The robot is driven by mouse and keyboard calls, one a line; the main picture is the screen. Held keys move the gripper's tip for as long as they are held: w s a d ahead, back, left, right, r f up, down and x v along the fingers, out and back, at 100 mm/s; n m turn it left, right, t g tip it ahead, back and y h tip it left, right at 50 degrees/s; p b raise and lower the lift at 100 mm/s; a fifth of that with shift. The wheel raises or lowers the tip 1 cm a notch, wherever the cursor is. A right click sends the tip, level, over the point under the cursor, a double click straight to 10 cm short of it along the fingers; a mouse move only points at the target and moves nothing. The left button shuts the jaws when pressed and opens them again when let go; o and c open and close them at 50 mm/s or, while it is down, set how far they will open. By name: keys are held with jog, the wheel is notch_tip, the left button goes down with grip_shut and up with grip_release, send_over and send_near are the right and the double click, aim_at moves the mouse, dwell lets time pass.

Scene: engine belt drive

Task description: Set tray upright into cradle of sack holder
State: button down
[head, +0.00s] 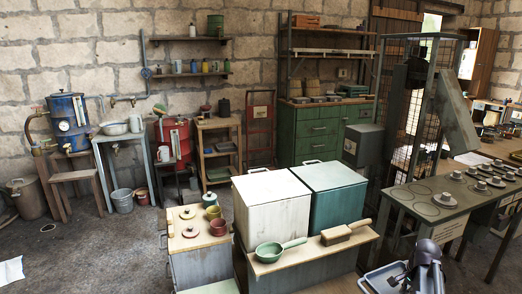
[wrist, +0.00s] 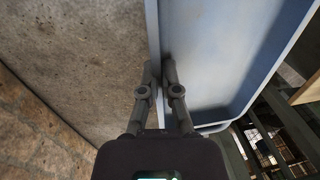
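The tray (wrist: 215,50) is blue-grey with raised walls and fills the upper right of the wrist view. My gripper (wrist: 159,70) has one finger on each side of the tray's near wall, and the fingers are closed onto it. In the head view, part of the tray (head: 372,284) shows at the bottom edge, with my gripper (head: 397,281) at it; the rest is cut off. I cannot identify the sack holder's cradle with certainty. A tall dark metal frame with a slanted panel (head: 455,115) stands at the right.
A white box (head: 272,212) and a green box (head: 328,195) stand on a low bench, with a green pan (head: 275,250) and a brush (head: 345,232) in front. A green-topped table (head: 430,208) with several round weights is at the right. Open floor lies at the left.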

notch_tip(320, 180, up, 25)
jog(key=p, duration=2.4)
notch_tip(320, 180, up, 17)
jog(key=p, duration=1.7)
